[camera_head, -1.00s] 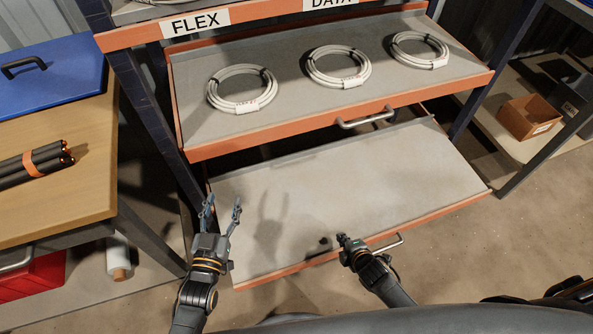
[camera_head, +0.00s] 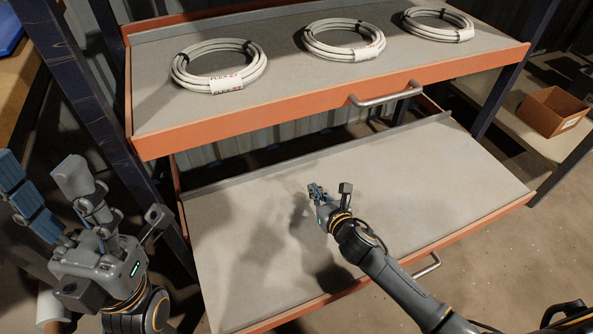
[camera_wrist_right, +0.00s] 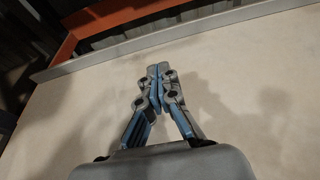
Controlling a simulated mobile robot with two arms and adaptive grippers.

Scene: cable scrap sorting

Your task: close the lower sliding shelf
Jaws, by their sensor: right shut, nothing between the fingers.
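The lower sliding shelf (camera_head: 430,180) is pulled out below the upper shelf. It has a grey, empty top, an orange front rim and a metal handle (camera_head: 427,266) at the front. My right gripper (camera_head: 316,188) is over the shelf's surface, behind the front rim and handle. Its fingers are shut together with nothing between them, also in the right wrist view (camera_wrist_right: 158,70). Whether it touches the shelf cannot be told. My left gripper (camera_head: 45,178) is large at the lower left, left of the shelf, with its fingers apart and empty.
The upper shelf (camera_head: 330,100) overhangs the lower one's back and bears several white cable coils (camera_head: 219,67). Its handle (camera_head: 386,93) juts forward. Dark uprights (camera_head: 120,110) flank the shelves. A brown box (camera_head: 552,110) stands on a side rack. Floor at the lower right is open.

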